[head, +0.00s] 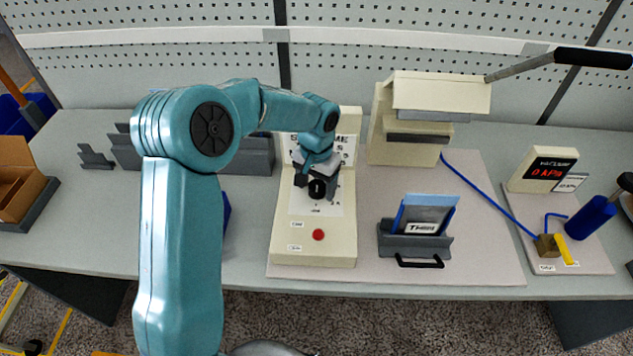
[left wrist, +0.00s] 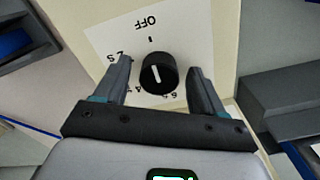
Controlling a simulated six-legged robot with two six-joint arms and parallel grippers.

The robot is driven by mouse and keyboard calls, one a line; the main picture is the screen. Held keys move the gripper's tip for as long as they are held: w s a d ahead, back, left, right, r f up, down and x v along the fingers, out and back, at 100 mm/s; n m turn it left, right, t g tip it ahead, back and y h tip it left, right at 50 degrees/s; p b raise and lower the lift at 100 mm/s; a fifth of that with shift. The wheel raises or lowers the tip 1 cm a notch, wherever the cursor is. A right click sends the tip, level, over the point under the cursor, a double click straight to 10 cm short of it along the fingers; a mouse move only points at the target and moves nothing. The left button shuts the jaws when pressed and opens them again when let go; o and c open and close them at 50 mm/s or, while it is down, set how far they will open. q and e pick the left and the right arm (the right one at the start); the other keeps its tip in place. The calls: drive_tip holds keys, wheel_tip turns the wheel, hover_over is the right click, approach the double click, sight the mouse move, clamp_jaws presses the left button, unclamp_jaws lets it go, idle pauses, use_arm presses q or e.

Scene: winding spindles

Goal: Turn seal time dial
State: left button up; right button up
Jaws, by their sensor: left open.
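The seal time dial (left wrist: 159,73) is a round black knob with a white pointer line, on a white scale plate (left wrist: 115,42) marked OFF and with numbers. In the head view the dial (head: 317,189) sits on the sloped face of a cream control box (head: 340,242). My left gripper (head: 314,182) is over the dial. In the left wrist view its two fingers (left wrist: 162,80) stand open on either side of the knob, with a visible gap on each side. The pointer line is near upright in that view, tilted slightly. My right gripper is not in view.
A red button (head: 318,234) is on the box below the dial.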

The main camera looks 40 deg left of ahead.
use_arm(q)
drive_tip(key=shift+w+f, duration=0.1)
drive_tip(key=shift+w, duration=0.05)
drive_tip(key=shift+c, duration=0.4)
drive_tip(key=c, duration=1)
drive_tip(key=shift+n+b, duration=0.75)
drive_tip(key=shift+n, duration=0.05)
drive_tip(key=n+b, duration=0.2)
drive_tip(key=n, duration=0.1)
drive_tip(key=n+b, duration=0.1)
drive_tip(key=n, duration=0.3)
drive_tip(key=shift+b, duration=0.3)
drive_tip(key=shift+n+b, duration=0.45)
drive_tip(key=shift+n, duration=1.05)
